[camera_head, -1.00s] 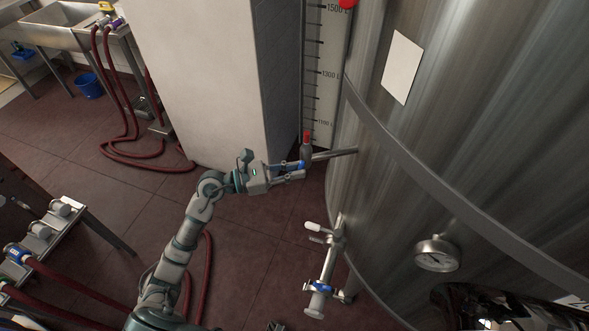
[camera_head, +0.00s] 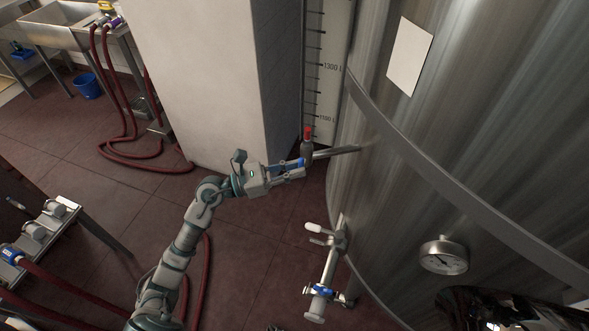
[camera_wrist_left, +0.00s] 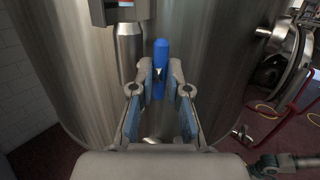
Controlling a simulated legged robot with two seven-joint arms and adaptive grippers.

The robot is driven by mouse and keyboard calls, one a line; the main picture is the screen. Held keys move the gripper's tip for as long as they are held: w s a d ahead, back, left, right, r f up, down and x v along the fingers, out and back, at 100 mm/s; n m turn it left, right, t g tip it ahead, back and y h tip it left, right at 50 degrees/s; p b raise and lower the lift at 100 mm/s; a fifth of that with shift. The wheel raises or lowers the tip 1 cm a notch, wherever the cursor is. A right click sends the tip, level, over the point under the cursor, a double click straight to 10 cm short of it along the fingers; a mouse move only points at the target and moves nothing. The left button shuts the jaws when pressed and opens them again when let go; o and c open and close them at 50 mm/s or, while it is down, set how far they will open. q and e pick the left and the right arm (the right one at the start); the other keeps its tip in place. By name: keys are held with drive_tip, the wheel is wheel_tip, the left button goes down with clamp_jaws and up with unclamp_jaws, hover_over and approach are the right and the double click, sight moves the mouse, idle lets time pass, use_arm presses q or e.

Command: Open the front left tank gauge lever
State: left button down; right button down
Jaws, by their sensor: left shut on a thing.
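The tank gauge lever is a blue handle (camera_wrist_left: 160,58), upright in the left wrist view, in front of the steel tank (camera_wrist_left: 215,50). In the head view the blue lever (camera_head: 301,162) shows at the gauge fitting (camera_head: 307,149), which has a red top and joins the tank by a short pipe (camera_head: 335,152). My left gripper (camera_head: 303,168) is shut on the lever. In the left wrist view its fingertips (camera_wrist_left: 160,75) close around the lever's lower part. A small part of my right gripper (camera_wrist_left: 265,163) seems to show at the lower right edge there; its fingers are unclear.
A white pillar (camera_head: 205,80) stands behind my left arm. A gauge scale (camera_head: 325,75) rises beside the tank. A lower outlet valve (camera_head: 325,270) and a round dial (camera_head: 444,255) are on the tank. Red hoses (camera_head: 125,160) lie on the open tiled floor.

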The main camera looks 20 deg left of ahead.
use_arm(q)
drive_tip(key=c, duration=1.2)
unclamp_jaws()
drive_tip(key=shift+o, duration=0.2)
drive_tip(key=shift+a, duration=0.15)
drive_tip(key=v, duration=1.2)
drive_tip(key=shift+f, duration=0.15)
drive_tip(key=shift+w, duration=0.15)
